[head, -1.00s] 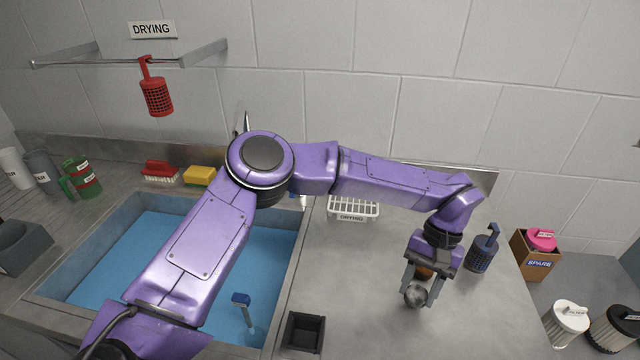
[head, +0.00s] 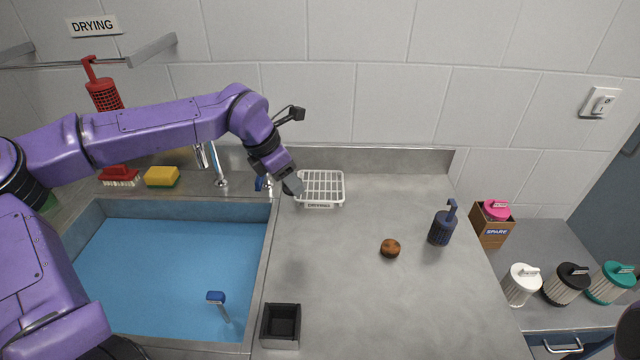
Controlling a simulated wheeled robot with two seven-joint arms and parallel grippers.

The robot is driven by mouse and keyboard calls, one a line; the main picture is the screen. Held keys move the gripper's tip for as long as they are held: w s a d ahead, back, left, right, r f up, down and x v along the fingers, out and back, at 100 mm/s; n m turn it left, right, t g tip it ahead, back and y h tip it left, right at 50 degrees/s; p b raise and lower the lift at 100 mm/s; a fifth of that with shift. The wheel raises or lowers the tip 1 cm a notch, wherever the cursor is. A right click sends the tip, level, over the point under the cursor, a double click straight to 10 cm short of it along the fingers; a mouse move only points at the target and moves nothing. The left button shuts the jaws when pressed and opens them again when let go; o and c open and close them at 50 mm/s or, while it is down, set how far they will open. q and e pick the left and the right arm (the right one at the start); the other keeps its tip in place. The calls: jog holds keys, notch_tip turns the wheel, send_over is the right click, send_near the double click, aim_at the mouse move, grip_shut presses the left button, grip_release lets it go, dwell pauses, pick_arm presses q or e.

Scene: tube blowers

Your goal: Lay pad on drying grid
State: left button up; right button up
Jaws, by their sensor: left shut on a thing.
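The drying grid (head: 330,186), a small white wire rack with a label on its front, stands on the counter behind and right of the sink. My left gripper (head: 292,185) is at the grid's left edge, in from the upper left, and is shut. The grey round pad seen at its fingers earlier is mostly hidden by the gripper now, and I cannot tell whether it touches the grid.
A brown round pad (head: 390,248) and a dark blue caged holder (head: 442,226) stand on the right counter. A black square box (head: 281,326) is at the front, beside the water-filled sink (head: 165,275). A tap (head: 217,165) rises left of my gripper.

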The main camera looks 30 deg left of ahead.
pick_arm(q)
jog(key=a+r+n+y, duration=0.1)
jog(key=a+n+y, duration=0.1)
jog(key=n, duration=0.3)
jog(key=n+y+p, duration=0.1)
jog(key=n+p, duration=0.1)
jog(key=n, duration=0.2)
send_near(310, 190)
jog(key=shift+w+a+f+t+p, duration=0.1)
jog(key=shift+w+f+t+p, duration=0.1)
jog(key=shift+w+f+p, duration=0.35)
jog(key=shift+w+f+t+p, duration=0.2)
jog(key=shift+w+f+p, duration=0.2)
jog(key=shift+f, duration=0.2)
notch_tip(310, 190, down, 3)
jog(key=shift+r+p, duration=0.15)
jog(key=shift+p, duration=0.2)
jog(key=shift+f, duration=0.25)
jog(key=shift+f, duration=0.15)
